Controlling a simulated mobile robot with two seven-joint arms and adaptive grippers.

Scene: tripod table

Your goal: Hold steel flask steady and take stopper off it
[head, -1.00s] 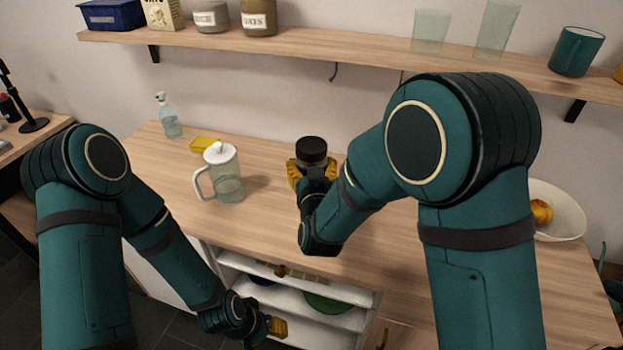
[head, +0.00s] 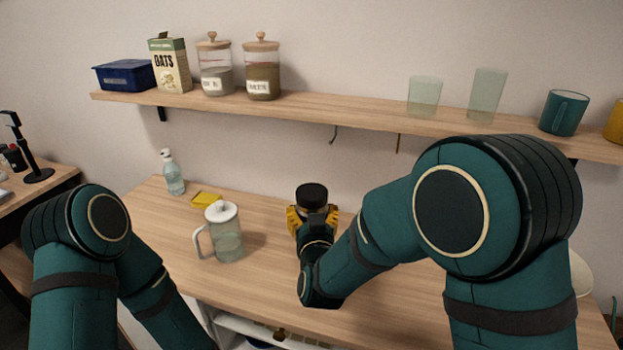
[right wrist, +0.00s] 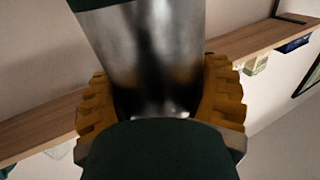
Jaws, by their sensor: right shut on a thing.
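The steel flask (right wrist: 150,50) fills the middle of the right wrist view as a shiny grey cylinder. Its black stopper (head: 311,194) is on top in the head view. My right gripper (head: 312,220) is shut on the flask, with its yellow fingers on either side of the body below the stopper. The fingers also show on both sides of it in the right wrist view (right wrist: 160,98). My gripper and wrist hide the flask's lower part in the head view, so I cannot tell whether its base touches the counter. My left gripper is out of view below the head picture.
On the wooden counter (head: 265,265), a lidded jug (head: 228,243) stands left of the flask. A yellow sponge (head: 206,200) and spray bottle (head: 173,178) are behind it. A wall shelf (head: 300,112) above holds jars, glasses and a mug. Counter between jug and flask is clear.

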